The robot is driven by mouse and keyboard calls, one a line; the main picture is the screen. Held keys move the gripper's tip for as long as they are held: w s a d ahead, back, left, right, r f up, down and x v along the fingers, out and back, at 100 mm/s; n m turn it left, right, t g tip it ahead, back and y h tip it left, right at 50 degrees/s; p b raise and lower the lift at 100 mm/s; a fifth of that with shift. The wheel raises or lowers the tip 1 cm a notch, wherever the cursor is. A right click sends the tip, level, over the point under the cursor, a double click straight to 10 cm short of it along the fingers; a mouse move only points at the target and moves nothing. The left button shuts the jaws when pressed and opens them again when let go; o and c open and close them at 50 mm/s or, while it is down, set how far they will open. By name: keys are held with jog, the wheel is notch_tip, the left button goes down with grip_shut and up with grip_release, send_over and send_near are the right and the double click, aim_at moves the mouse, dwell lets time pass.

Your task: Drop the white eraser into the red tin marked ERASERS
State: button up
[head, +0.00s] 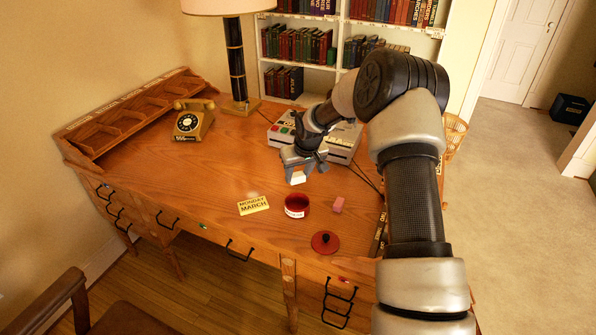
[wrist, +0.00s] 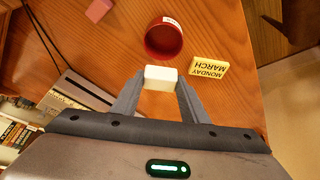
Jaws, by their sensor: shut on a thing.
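The white eraser (wrist: 160,78) is held between the two fingers of my gripper (wrist: 158,88) in the wrist view. In the head view my gripper (head: 299,176) is above the desk, behind the red tin, with the white eraser between its fingers. The red tin (head: 297,206) stands open on the desk with a white label on its front; the label is too small to read. In the wrist view the tin (wrist: 164,40) lies just beyond the eraser, apart from it. A round red lid with a dark knob (head: 325,242) lies on the desk in front of the tin.
A yellow MONDAY MARCH sign (head: 253,205) lies left of the tin. A pink block (head: 338,205) sits to its right. A pale device (head: 340,146) stands behind my gripper. A telephone (head: 194,121) and a lamp (head: 237,65) stand farther back.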

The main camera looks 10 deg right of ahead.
jog(key=shift+f, duration=0.1)
notch_tip(320, 180, down, 8)
jog(key=b, duration=0.6)
jog(key=shift+f+b, duration=0.15)
jog(key=shift+b, duration=0.25)
jog(key=o, duration=1.1)
jog(key=shift+s+r+p, duration=0.1)
jog(key=shift+r+p, duration=1.65)
jog(key=shift+r, duration=1.8)
